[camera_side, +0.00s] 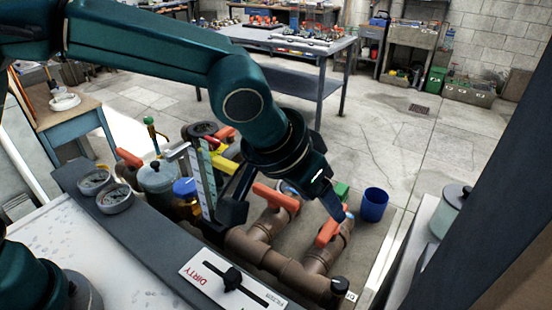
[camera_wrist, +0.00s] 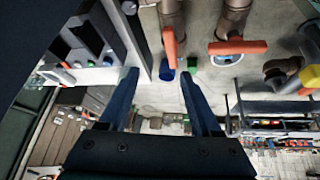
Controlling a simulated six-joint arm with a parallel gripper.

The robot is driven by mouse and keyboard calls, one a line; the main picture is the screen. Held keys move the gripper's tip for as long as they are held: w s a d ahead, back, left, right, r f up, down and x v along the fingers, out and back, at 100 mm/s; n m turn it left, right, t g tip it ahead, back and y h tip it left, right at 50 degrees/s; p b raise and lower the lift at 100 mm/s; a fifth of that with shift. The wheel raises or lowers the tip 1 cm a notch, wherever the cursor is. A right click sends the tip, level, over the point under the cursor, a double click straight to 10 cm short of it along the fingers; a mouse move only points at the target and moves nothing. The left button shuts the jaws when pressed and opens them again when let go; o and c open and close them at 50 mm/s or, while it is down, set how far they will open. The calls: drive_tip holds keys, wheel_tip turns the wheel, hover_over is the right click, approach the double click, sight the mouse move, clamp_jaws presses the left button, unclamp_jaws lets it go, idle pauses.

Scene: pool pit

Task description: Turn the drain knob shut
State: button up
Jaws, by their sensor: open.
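A round black knob (camera_side: 339,285) sits at the near end of the brown pipes, beside a small white tag whose writing is mostly cut off. I cannot tell for sure that this is the drain knob. Orange lever handles (camera_side: 276,196) and (camera_side: 330,232) stand on the pipe branches; handles also show in the wrist view (camera_wrist: 169,48) and (camera_wrist: 237,47). My gripper (camera_side: 287,212) is open above the pipes, its fingers spread around empty space. In the wrist view my gripper (camera_wrist: 158,75) has nothing between its fingers. The black knob is not identifiable there.
A blue cup (camera_side: 374,204) and a green block (camera_side: 342,190) stand beyond the pipes. A panel marked DIRTY (camera_side: 208,273) with a black slider knob (camera_side: 232,280) lies in front. Jars and a striped upright strip (camera_side: 202,178) crowd the left. A dark post blocks the right.

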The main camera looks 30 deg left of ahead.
drive_tip(key=s+a+r+n+t, duration=0.1)
drive_tip(key=a+r, duration=0.3)
drive_tip(key=a, duration=0.4)
drive_tip(key=s+a+r+n+y, duration=0.1)
drive_tip(key=s+a+r, duration=0.3)
drive_tip(key=a, duration=0.4)
drive_tip(key=shift+s+a+r+n+t+y, duration=0.3)
drive_tip(key=shift+a+r+n+t, duration=0.1)
drive_tip(key=shift+r+n, duration=0.35)
drive_tip(key=shift+w, duration=0.1)
